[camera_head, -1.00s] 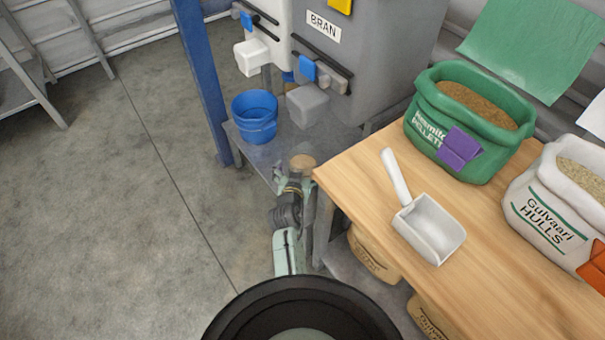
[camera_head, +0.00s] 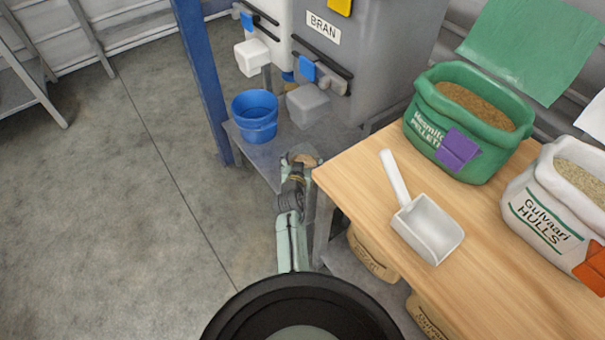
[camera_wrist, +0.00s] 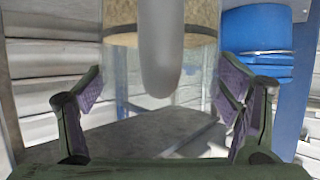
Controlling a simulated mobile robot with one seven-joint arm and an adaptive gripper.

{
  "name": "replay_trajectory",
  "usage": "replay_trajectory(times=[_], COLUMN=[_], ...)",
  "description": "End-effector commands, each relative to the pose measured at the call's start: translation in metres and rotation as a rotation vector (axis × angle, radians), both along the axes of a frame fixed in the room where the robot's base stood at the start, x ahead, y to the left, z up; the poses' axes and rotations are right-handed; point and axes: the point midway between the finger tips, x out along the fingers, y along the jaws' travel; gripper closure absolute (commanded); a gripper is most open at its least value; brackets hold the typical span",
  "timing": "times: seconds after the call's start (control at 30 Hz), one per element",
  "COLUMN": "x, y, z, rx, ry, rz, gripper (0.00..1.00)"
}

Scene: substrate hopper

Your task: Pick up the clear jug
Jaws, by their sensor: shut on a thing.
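The clear jug (camera_wrist: 120,70) stands between the fingers of my gripper (camera_wrist: 163,92) in the wrist view. A band of tan grain shows through its wall at the top of that picture. A pale, rounded upright piece, perhaps its handle, is in front of it. The purple-padded fingers are closed against the jug's two sides. In the head view the jug (camera_head: 304,159) is a small see-through shape with a tan disc inside, over the grey metal shelf (camera_head: 262,158). My gripper (camera_head: 293,178) is at its near side and partly hides it.
A blue bucket (camera_head: 255,117) stands left of the jug, below the hopper spouts (camera_head: 307,105). A blue post (camera_head: 203,80) rises further left. The wooden table (camera_head: 345,180) with a white scoop (camera_head: 429,228) is close on the right. Open floor lies left.

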Motion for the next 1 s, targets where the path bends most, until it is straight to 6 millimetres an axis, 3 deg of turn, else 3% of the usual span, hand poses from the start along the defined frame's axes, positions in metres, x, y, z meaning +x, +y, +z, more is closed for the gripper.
replay_trajectory(times=[0.8, 1.0], x=[-0.0002, 0.0005], y=[-0.0001, 0.0], z=[-0.0001, 0.0014], rx=[0.0, 0.0], ry=[0.0, -0.003], rz=[0.0, 0.0], gripper=[0.77, 0.79])
